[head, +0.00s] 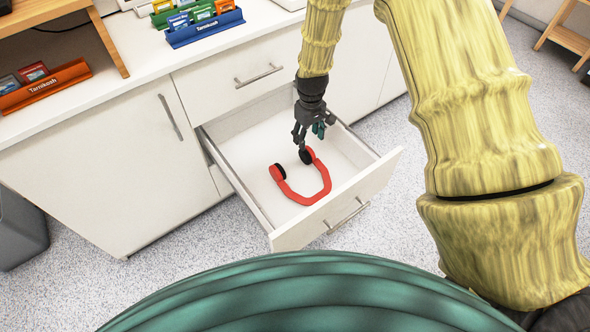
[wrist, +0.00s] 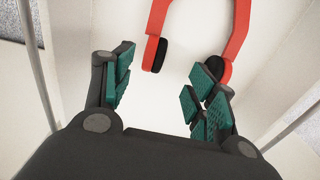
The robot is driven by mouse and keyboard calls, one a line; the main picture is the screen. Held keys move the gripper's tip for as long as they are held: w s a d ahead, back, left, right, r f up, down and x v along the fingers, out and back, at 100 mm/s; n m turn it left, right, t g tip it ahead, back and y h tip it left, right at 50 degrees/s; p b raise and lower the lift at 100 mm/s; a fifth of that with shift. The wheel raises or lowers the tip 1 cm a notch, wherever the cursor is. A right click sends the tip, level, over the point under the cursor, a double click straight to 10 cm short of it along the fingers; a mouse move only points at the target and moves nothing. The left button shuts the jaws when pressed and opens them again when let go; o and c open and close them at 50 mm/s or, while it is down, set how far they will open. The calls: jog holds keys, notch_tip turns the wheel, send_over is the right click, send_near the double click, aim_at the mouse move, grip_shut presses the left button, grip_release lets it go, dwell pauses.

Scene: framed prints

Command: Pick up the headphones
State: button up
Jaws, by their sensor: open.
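The red headphones (head: 298,192) with black ear pads lie in the open white drawer (head: 255,205). The band points toward the drawer front, and the ear pads are at the end nearer the cabinet. My gripper (head: 308,145) is over the drawer at the right ear pad. In the wrist view, my gripper (wrist: 158,95) has its teal-padded fingers spread apart, with nothing held between them. The headphones (wrist: 238,30) are ahead of the fingers there, and the right ear cup shows just beyond the right finger. The band's far part is cut off at the top of that view.
The drawer's side walls and front (head: 345,205) enclose the space around my gripper. The counter (head: 135,50) above holds an orange rack (head: 45,88), a blue rack (head: 205,30) and a wooden stand (head: 105,40). A grey bin (head: 18,230) stands at left.

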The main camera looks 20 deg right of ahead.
aim_at(311, 153)
jog(key=shift+w+f, duration=0.2)
jog(key=shift+f, duration=0.5)
notch_tip(311, 153, down, 5)
jog(key=shift+f+b, duration=0.15)
jog(key=shift+b, duration=0.7)
jog(key=shift+s+d+f+b, duration=0.15)
jog(key=shift+f+b, duration=0.15)
jog(key=shift+f, duration=0.6)
jog(key=shift+d+f+b, duration=0.2)
jog(key=shift+f+b, duration=0.1)
jog(key=shift+f, duration=0.55)
jog(key=shift+s+d+f+b, duration=0.15)
jog(key=shift+f+b, duration=0.15)
jog(key=shift+f, duration=0.6)
jog(key=c, duration=1.2)
jog(key=shift+r, duration=0.1)
